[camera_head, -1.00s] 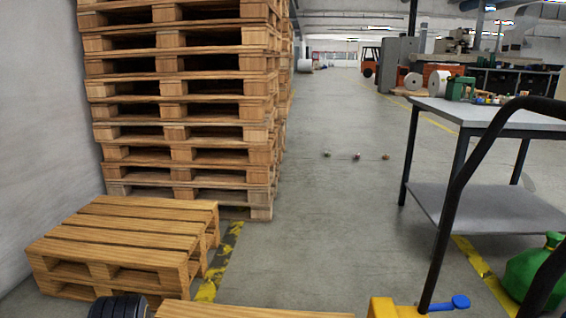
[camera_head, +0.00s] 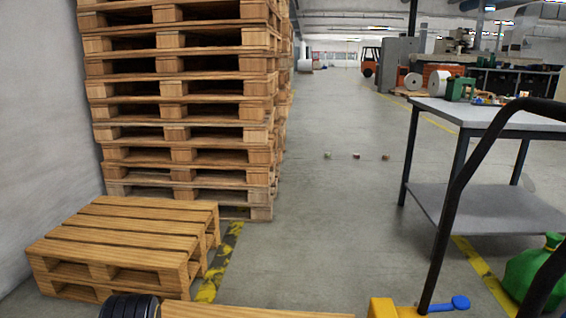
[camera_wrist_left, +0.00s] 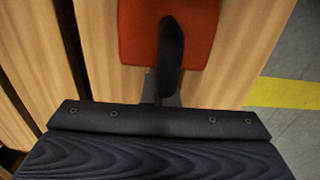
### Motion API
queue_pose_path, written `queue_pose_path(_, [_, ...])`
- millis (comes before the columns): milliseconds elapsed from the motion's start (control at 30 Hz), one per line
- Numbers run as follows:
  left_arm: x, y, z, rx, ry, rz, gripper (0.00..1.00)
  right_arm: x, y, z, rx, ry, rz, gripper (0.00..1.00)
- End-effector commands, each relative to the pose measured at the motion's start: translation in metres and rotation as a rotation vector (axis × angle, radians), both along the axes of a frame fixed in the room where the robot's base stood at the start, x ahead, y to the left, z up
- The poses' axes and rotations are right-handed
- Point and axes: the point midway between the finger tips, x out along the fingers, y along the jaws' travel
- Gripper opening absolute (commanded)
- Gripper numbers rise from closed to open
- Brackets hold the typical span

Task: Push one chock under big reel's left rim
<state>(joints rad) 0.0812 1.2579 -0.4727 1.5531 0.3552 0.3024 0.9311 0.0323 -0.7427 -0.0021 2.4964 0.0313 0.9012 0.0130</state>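In the left wrist view an orange-red flat piece (camera_wrist_left: 135,35) lies over pale wooden boards; it may be a chock, but only part shows. My left gripper (camera_wrist_left: 170,25) reaches over it with a dark finger shape. Whether it touches or grips the piece cannot be told. The head view does not show this gripper clearly. My right gripper is in neither current view.
A tall pallet stack (camera_head: 180,100) and a low pallet (camera_head: 120,235) stand left. Small items (camera_head: 357,156) lie on the open middle floor. A green bag (camera_head: 530,270) is lower right.

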Motion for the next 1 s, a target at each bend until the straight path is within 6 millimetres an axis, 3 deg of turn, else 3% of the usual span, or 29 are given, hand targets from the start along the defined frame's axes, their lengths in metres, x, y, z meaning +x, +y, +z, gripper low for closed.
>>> queue_pose_path(33, [-0.002,-0.01,-0.003,-0.011,0.008,-0.008,0.0,0.0,0.0,0.0,0.0,0.0,0.0,0.0])
queue_pose_path(1000, [-0.004,-0.029,-0.003,-0.011,0.006,-0.007,0.0,0.0,0.0,0.002,0.0,0.0,0.0,0.0])
